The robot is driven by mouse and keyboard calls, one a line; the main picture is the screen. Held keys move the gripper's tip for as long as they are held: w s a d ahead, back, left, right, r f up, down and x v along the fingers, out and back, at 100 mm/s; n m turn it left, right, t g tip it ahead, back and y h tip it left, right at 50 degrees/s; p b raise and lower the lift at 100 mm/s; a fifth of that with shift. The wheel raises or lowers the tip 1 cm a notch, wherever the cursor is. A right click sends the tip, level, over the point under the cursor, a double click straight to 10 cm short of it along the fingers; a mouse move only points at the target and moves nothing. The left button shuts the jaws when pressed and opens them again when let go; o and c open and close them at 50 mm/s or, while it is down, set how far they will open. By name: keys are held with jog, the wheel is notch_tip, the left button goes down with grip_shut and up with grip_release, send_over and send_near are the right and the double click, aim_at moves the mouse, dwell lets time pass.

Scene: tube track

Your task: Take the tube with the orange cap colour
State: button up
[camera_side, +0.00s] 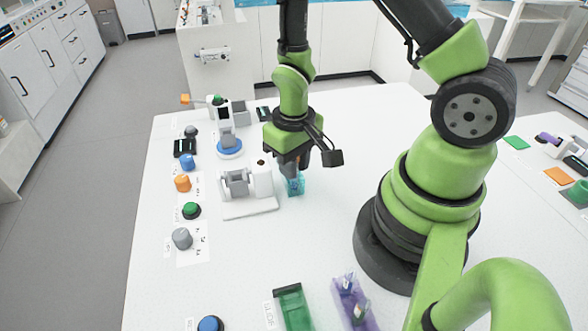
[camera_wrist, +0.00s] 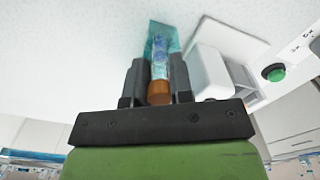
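The tube with the orange-brown cap (camera_wrist: 159,92) is between the two fingers of my gripper (camera_wrist: 160,78) in the wrist view. Its bluish body runs away from the cap into a teal translucent holder (camera_wrist: 174,42). In the side view my gripper (camera_side: 292,166) points down over the teal holder (camera_side: 296,188) on the table. The fingers mostly hide the tube there, and I cannot tell whether its lower end is clear of the holder.
A white-grey device (camera_side: 245,187) stands just left of my gripper. A row of coloured knobs, including a green one (camera_side: 191,210), runs along the table's left side. A green rack (camera_side: 291,307) and a purple rack with tubes (camera_side: 352,301) are at the front.

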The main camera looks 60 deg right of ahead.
dwell(0.3)
jog(key=shift+r, duration=5)
